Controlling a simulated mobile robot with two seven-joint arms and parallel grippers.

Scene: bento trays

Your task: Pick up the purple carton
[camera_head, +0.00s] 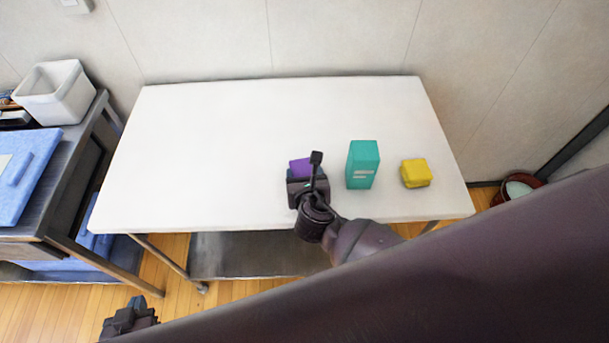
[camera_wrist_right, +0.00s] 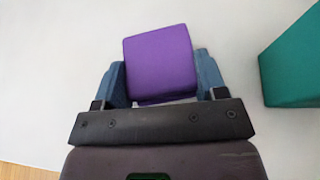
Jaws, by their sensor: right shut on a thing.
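The purple carton (camera_head: 300,167) is on or just above the white table, partly hidden behind my right gripper (camera_head: 305,178) in the head view. In the right wrist view the purple carton (camera_wrist_right: 160,62) sits between the two blue fingers of my right gripper (camera_wrist_right: 161,80), which is shut on it. I cannot tell whether the carton touches the table. My left gripper (camera_head: 130,318) is low at the bottom left, off the table, and its fingers cannot be made out.
A teal carton (camera_head: 363,165) stands to the right of the purple one, and it also shows in the right wrist view (camera_wrist_right: 295,70). A yellow box (camera_head: 416,172) is further right. The white table (camera_head: 220,120) is clear at left and back. A side bench holds a white bin (camera_head: 62,95).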

